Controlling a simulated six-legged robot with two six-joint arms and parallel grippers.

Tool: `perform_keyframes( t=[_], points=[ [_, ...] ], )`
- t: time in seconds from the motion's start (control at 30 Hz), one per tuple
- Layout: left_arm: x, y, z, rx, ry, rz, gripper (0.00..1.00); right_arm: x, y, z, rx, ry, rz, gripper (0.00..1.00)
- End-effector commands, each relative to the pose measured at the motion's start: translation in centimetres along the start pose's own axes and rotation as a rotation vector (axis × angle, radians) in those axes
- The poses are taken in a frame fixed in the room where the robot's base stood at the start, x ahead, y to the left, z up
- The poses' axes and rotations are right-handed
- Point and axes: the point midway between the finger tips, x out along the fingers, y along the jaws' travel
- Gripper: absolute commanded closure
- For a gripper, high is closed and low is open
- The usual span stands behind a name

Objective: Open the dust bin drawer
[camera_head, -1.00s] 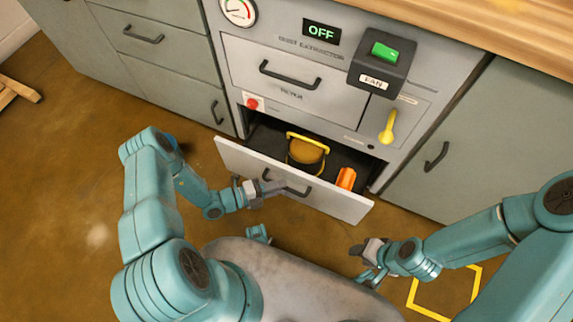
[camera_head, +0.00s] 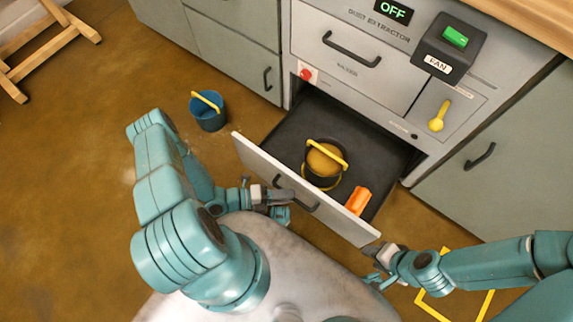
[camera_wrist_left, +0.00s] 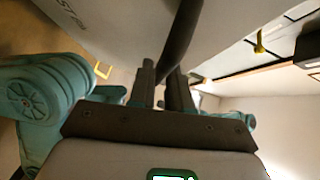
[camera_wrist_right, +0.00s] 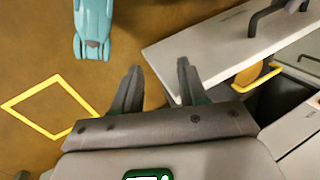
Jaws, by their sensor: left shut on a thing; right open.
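The dust bin drawer (camera_head: 281,175) is pulled well out of the grey cabinet, and its dark inside shows in the head view. A dark bin with a yellow handle and brownish contents (camera_head: 324,163) stands in it, with an orange object (camera_head: 358,200) near the front right. My left gripper (camera_head: 286,196) is shut on the drawer's dark bar handle (camera_head: 304,206); the handle also passes between the fingers in the left wrist view (camera_wrist_left: 178,45). My right gripper (camera_head: 376,265) is open and empty, close to the drawer front's right end. It also shows open in the right wrist view (camera_wrist_right: 157,78).
A blue bucket with a yellow handle (camera_head: 209,113) stands on the floor left of the drawer. A yellow floor outline (camera_head: 440,309) lies at the lower right. A closed drawer (camera_head: 346,62), the fan switch (camera_head: 448,48) and a yellow lever (camera_head: 439,116) are above. A wooden stand (camera_head: 48,47) is far left.

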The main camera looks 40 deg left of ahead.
Motion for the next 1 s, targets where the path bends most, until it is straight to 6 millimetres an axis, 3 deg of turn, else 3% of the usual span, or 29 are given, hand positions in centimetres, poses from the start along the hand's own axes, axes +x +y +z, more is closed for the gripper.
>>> perform_keyframes(
  t=[0.5, 0.53, 0.6, 1.0],
  points=[
    [0.06, -0.09, 0.35, 0.003, -0.005, 0.0, 1.0, -0.01, 0.0, -0.01, 0.0, 0.0, 0.0, 0.57],
    [0.05, -0.09, 0.35, 0.003, -0.005, 0.0, 0.79, -0.01, 0.0, -0.01, 0.0, 0.0, 0.0, 0.57],
    [0.04, -0.08, 0.3, 0.003, -0.005, 0.0, 0.6, -0.01, 0.0, -0.01, 0.0, 0.0, 0.0, 0.57],
    [-0.11, 0.03, -0.01, 0.001, -0.002, 0.001, 0.6, 0.01, 0.01, 0.0, 0.0, 0.0, 0.0, 0.57]
  ],
)
